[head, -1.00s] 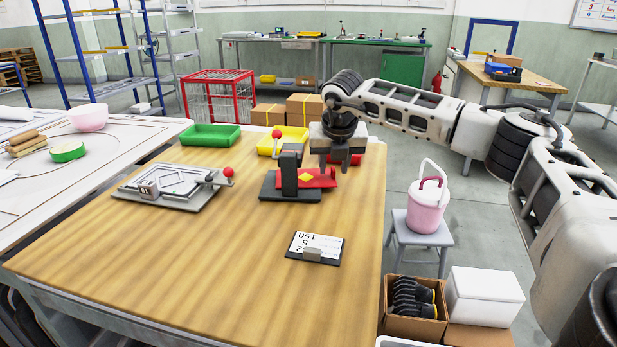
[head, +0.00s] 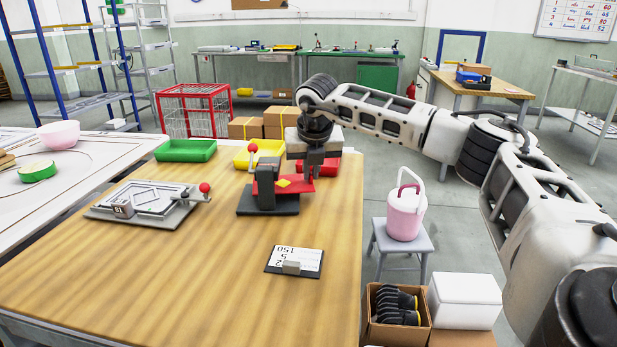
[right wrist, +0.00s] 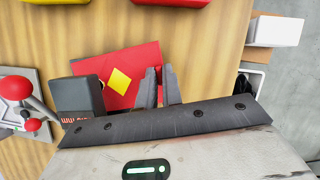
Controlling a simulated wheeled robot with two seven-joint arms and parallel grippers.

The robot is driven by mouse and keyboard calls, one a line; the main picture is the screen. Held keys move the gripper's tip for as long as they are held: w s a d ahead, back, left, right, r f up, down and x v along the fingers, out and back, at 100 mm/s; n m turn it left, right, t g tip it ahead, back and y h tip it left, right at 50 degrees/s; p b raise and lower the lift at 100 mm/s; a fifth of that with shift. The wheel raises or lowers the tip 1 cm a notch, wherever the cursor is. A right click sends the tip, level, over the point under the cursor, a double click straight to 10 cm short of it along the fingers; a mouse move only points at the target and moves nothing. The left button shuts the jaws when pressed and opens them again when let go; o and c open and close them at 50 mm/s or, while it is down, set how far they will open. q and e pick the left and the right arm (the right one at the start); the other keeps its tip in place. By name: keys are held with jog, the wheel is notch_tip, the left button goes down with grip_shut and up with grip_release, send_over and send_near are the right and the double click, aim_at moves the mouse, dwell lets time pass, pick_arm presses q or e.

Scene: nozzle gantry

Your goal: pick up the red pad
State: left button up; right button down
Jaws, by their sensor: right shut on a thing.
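The red pad (head: 299,186), a flat plate with a yellow diamond, is at the dark press (head: 268,205), a block on a base with a red-knobbed lever. The block hides part of the pad. My right gripper (head: 308,172) reaches down from above and is shut on the pad's right part. In the right wrist view the pad (right wrist: 138,61) lies left of the nearly closed fingers (right wrist: 159,84), partly behind the dark block (right wrist: 78,96). I cannot tell whether the pad is clear of the base. My left gripper is not in view.
Green (head: 186,151), yellow (head: 259,155) and red (head: 322,167) trays stand along the table's back edge. A grey fixture (head: 145,203) with a red knob is left of the press. A label card (head: 294,262) lies in front. The table's front is clear.

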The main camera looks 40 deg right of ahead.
jog(key=s+d+b, duration=0.2)
jog(key=s+d, duration=0.9)
jog(key=s, duration=0.3)
jog(key=shift+d, duration=0.15)
